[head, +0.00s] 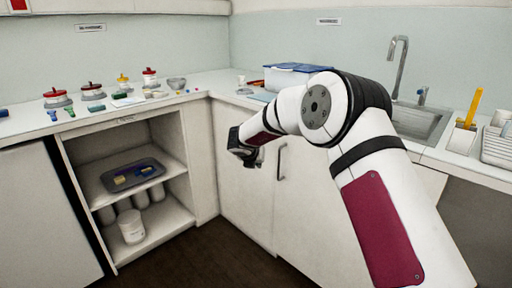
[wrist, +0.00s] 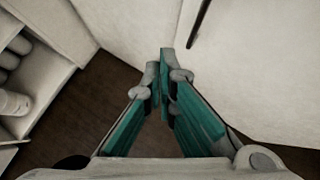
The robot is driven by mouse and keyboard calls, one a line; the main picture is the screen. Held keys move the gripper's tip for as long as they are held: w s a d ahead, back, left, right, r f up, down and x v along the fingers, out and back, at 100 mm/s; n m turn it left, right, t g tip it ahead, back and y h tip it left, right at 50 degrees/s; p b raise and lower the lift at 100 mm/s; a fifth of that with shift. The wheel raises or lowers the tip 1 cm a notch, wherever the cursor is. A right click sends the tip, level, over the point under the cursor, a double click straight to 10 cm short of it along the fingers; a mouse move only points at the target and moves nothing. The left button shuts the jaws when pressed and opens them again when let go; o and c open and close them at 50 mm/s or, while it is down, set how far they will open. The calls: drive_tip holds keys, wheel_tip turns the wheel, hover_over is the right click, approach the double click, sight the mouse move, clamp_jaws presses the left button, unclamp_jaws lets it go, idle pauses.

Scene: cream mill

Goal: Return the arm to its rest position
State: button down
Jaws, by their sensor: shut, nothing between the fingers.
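My gripper (wrist: 163,75) is shut and empty in the wrist view, its teal-lined fingers pointing at the cupboard fronts and dark floor. In the head view my gripper (head: 246,154) hangs in front of the white cupboard door in the corner, at the end of my bent arm. The arm reaches in from the lower right, with its elbow raised before the counter. The gripper's fingers are too small and dark to make out in the head view. Nothing touches the gripper.
An open shelf unit at left holds a dark tray (head: 132,174) and several white jars (head: 132,226). The counter above carries red-lidded pots (head: 57,98), a blue-lidded box (head: 293,75) and a sink (head: 424,122). A door handle (head: 281,162) is just right of the gripper. Floor (head: 200,248) is clear.

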drive_tip(key=s+a+r+n+t+y, duration=0.1)
drive_tip(key=s+r+n+t+y, duration=0.1)
drive_tip(key=r+n, duration=0.5)
drive_tip(key=s+a+r+n+t+y, duration=0.1)
drive_tip(key=s+a+r+n+y, duration=0.15)
drive_tip(key=r, duration=0.75)
drive_tip(key=s+r+n+g+y, duration=0.1)
drive_tip(key=s+r+n+y, duration=0.1)
drive_tip(key=s+r+n, duration=0.3)
drive_tip(key=s+r+n+g+y, duration=0.1)
drive_tip(key=s+r+n+y, duration=0.15)
drive_tip(key=s+n, duration=0.5)
drive_tip(key=s+d+f+n+g+h, duration=0.25)
drive_tip(key=s+d+n, duration=0.4)
drive_tip(key=s, duration=0.95)
drive_tip(key=s+d+f+n+g+h, duration=0.2)
drive_tip(key=s+d+f+n+g, duration=0.4)
drive_tip(key=s, duration=1)
drive_tip(key=s+d+f+n+g+h, duration=0.15)
drive_tip(key=s+d+n, duration=0.4)
drive_tip(key=s, duration=0.95)
wheel_tip(320, 180, up, 24)
drive_tip(key=d+m+t+p, duration=0.1)
drive_tip(key=t+p, duration=0.3)
drive_tip(key=p, duration=1.9)
drive_tip(key=shift+s+d+r, duration=0.2)
drive_tip(key=shift+s+d, duration=0.05)
drive_tip(key=shift+d, duration=0.2)
